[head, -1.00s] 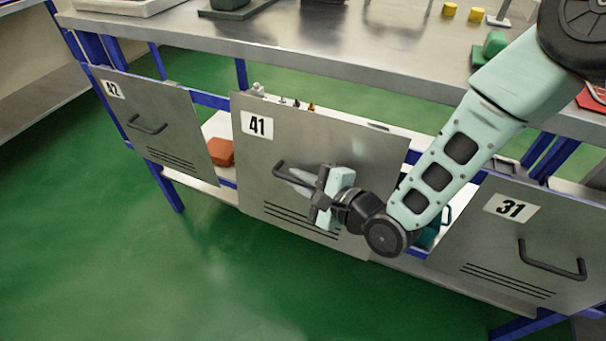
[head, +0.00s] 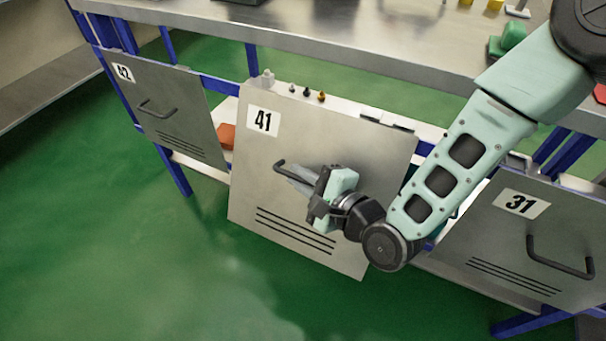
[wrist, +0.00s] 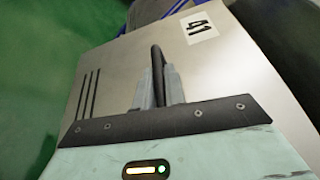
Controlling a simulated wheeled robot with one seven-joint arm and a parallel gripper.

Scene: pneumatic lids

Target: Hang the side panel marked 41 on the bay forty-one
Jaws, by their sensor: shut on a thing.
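The side panel marked 41 (head: 300,160) is a flat grey metal sheet with a dark bar handle, a 41 label and several slots low down. In the head view it stands in front of the bench's middle bay, slightly turned and tilted. My gripper (head: 305,182) is shut on the panel's handle. The wrist view shows the fingers (wrist: 158,85) on both sides of the handle, with the panel (wrist: 115,90) behind them. Bay forty-one is mostly hidden behind the panel; a bit of its blue rail and pale shelf shows at the left.
Panel 42 (head: 180,110) hangs at the left and panel 31 (head: 500,255) at the right. The steel bench top (head: 330,45) is above. An orange-red box (head: 226,135) is on the shelf behind. Green floor (head: 110,240) is clear in front.

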